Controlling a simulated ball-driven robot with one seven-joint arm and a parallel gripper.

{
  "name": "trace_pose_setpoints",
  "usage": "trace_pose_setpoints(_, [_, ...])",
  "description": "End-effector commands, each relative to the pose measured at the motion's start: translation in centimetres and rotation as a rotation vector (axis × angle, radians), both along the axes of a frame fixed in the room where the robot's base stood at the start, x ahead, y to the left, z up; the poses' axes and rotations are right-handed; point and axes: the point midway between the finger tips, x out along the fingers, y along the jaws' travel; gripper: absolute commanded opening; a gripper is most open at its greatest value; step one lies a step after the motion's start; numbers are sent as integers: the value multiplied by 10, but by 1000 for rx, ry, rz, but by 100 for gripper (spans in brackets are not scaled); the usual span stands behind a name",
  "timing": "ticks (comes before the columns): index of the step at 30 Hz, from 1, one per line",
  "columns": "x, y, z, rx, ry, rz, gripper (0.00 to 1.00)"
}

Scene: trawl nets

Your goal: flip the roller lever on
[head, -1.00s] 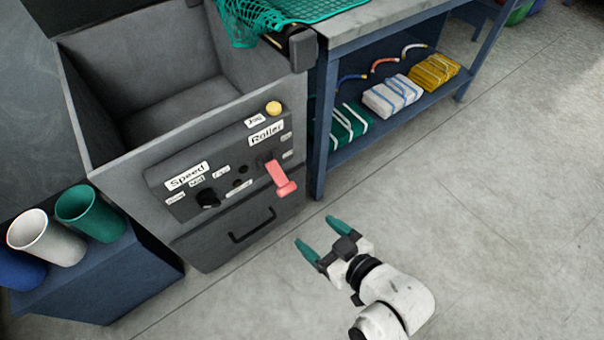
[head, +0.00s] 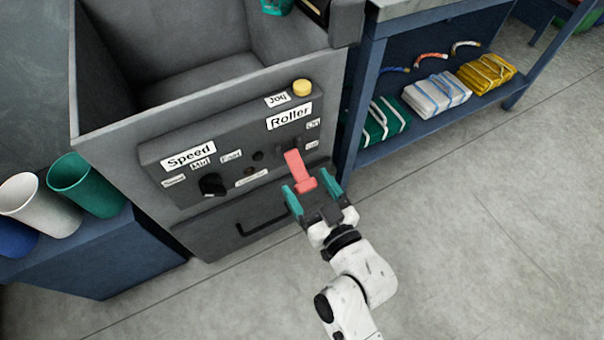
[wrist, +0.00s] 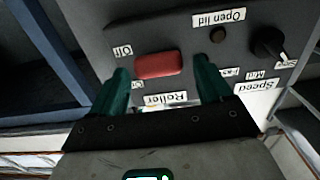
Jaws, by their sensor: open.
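The roller lever (head: 299,170) is a red lever under the "Roller" label (head: 289,117) on the machine's dark control panel (head: 235,145). It slants downward and outward in the head view, its end beside the lower "Off" label. My gripper (head: 312,192) is open, with one teal finger on each side of the lever's end. In the wrist view the panel appears upside down. The lever's red end (wrist: 158,65) lies between the fingers (wrist: 163,85), with visible gaps on both sides. I cannot tell whether either finger touches it.
A yellow Jog button (head: 302,88) sits above the lever, and a black Speed knob (head: 212,185) is to its left. A drawer handle (head: 262,222) is below. A blue shelf unit (head: 365,100) with packets stands close on the right. Open floor (head: 480,230) lies at right.

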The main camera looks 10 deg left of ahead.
Motion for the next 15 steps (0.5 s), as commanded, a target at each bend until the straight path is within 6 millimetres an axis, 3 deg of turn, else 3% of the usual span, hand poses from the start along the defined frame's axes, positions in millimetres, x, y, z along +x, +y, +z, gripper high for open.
trace_pose_setpoints(6, [23, 15, 0, 0, 0, -1, 79])
trace_pose_setpoints(15, [30, 20, 0, -1, 0, 0, 79])
